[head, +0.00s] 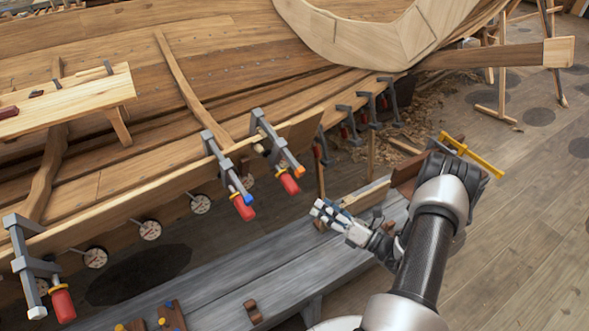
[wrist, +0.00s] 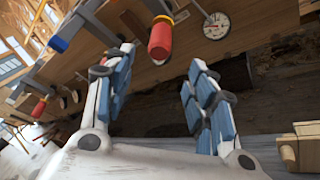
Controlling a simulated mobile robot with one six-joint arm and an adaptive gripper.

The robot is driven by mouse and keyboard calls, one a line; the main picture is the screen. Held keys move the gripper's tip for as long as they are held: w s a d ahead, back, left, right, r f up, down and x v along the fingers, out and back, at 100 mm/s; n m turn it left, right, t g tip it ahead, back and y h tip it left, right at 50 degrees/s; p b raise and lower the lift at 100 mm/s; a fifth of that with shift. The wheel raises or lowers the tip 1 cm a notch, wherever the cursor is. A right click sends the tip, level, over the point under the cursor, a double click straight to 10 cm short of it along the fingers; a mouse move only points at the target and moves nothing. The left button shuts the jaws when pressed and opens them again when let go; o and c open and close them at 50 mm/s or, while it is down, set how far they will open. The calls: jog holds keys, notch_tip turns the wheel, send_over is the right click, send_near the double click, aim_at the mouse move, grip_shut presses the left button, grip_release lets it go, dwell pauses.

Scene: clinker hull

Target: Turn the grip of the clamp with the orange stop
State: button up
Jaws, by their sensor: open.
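The clamp with the orange stop (head: 298,171) hangs on the plank edge of the hull in the head view. Its red grip (head: 289,183) points down and to the right. My gripper (head: 322,210) is to the right of this grip and lower in the picture, apart from it. In the wrist view its blue-padded fingers (wrist: 162,68) are spread with nothing between them. A large red grip (wrist: 160,38) shows beyond the fingertips, with a blue stop (wrist: 57,44) to its left. I cannot make out the orange stop in the wrist view.
A clamp with a blue stop (head: 248,198) and red grip stands close to the left. Another clamp with a white stop (head: 38,312) is at far left. Dial gauges (head: 150,230) line the plank. A grey bench (head: 225,275) runs below. Several dark clamps (head: 365,105) are farther right.

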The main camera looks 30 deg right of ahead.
dwell(0.4)
jog(key=n+h+p, duration=0.5)
jog(key=n+p, duration=0.1)
jog(key=p, duration=0.2)
send_near(297, 192)
jog(key=shift+m, duration=0.3)
jog(key=w+b, duration=0.1)
jog(key=w, duration=0.3)
jog(key=w+a+b, duration=0.1)
jog(key=w, duration=0.3)
jog(key=w+a+b, duration=0.1)
jog(key=w, duration=0.3)
jog(key=shift+w+f, duration=0.25)
jog(key=shift+f, duration=0.15)
jog(key=c, duration=1.1)
